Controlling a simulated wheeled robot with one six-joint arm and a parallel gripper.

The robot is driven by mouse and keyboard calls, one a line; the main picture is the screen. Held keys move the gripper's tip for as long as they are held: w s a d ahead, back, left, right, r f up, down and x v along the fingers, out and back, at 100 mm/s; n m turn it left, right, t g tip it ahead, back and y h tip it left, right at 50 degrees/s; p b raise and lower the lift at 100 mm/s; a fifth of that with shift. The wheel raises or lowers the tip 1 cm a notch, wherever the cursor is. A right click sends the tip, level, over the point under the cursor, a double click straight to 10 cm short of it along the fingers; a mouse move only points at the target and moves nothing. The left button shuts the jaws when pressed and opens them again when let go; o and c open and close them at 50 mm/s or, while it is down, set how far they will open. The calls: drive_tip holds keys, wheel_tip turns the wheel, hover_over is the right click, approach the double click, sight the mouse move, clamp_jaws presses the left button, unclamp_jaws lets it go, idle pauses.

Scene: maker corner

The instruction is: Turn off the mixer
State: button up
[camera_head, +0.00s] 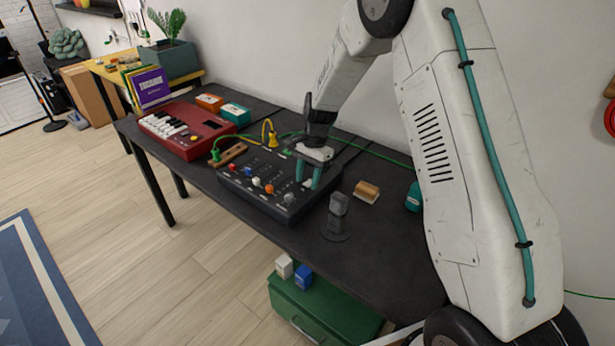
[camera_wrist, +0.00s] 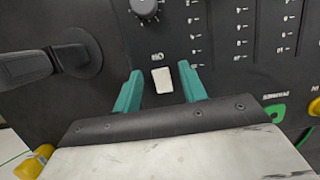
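The mixer (camera_head: 262,178) is a black panel with knobs and sliders on the dark table, and its panel also fills much of the wrist view (camera_wrist: 225,50). A small white rocker switch (camera_wrist: 162,80) sits on the panel below a black knob (camera_wrist: 146,8). My gripper (camera_wrist: 162,88) is open, with its teal fingers on either side of the switch in the wrist view. In the head view my gripper (camera_head: 308,174) is over the mixer's back right part. I cannot tell whether the fingers touch the panel. The switch is hidden in the head view.
A red keyboard (camera_head: 187,130) stands left of the mixer. Yellow and green plugs (camera_head: 269,133) with cables rise at the mixer's back edge. A dark upright object (camera_head: 337,214) and a wooden block (camera_head: 367,192) stand to its right. A green box (camera_head: 325,308) is below the table.

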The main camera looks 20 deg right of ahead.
drive_tip(key=v, duration=0.7)
drive_tip(key=shift+r, duration=0.35)
drive_tip(key=shift+d, duration=0.1)
drive_tip(key=s+r+n+t, duration=0.1)
drive_tip(key=s+r+n, duration=0.2)
drive_tip(key=s, duration=1)
drive_tip(key=s+d+r+n+t+h, duration=0.1)
drive_tip(key=s+r+n, duration=0.3)
drive_tip(key=s+r, duration=0.6)
drive_tip(key=s+d+r+n+h, duration=0.1)
drive_tip(key=s+r+n, duration=0.3)
drive_tip(key=s, duration=1.3)
drive_tip(key=shift+d+r+t, duration=0.25)
drive_tip(key=shift+r+t, duration=0.15)
drive_tip(key=shift+r, duration=0.95)
drive_tip(key=shift+s, duration=0.15)
